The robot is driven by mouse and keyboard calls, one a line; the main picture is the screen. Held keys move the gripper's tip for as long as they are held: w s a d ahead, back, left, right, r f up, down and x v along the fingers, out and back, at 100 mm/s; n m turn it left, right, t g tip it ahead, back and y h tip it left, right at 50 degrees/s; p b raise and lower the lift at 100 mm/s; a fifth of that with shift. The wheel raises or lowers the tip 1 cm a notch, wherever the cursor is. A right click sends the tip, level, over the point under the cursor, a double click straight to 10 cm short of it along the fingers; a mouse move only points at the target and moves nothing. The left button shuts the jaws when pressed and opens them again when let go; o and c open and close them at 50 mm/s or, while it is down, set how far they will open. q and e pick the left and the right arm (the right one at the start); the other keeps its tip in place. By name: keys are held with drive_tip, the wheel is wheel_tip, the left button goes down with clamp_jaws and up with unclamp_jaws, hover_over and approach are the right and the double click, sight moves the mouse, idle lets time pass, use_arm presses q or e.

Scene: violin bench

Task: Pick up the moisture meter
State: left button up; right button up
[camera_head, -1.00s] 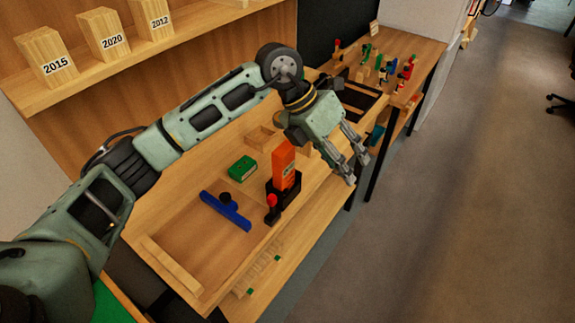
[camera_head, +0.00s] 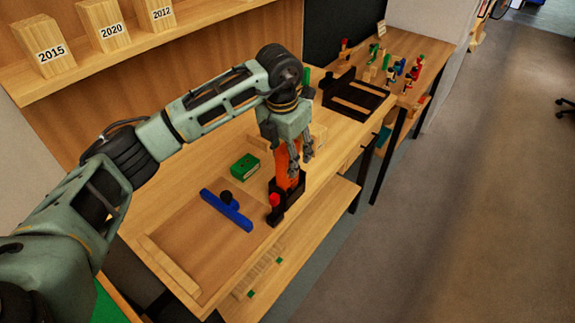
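The orange moisture meter (camera_head: 282,166) stands upright in a small black holder (camera_head: 288,196) on the workbench, near its front edge. My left gripper (camera_head: 301,165) points down over the meter's upper part and hides some of it. Its fingers look apart, one in front of the meter and one just to its right. I cannot tell whether they touch the meter. My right gripper is not in view.
A blue tool with a black knob (camera_head: 227,208) lies left of the holder, and a green box (camera_head: 245,166) lies behind it. A red-topped piece (camera_head: 274,200) stands at the holder's front. A black tray (camera_head: 355,98) lies farther back. Numbered wooden blocks (camera_head: 45,48) stand on the shelf.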

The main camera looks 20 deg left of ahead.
use_arm(q)
drive_tip(key=shift+w+f, duration=0.1)
drive_tip(key=shift+f, duration=0.95)
clamp_jaws()
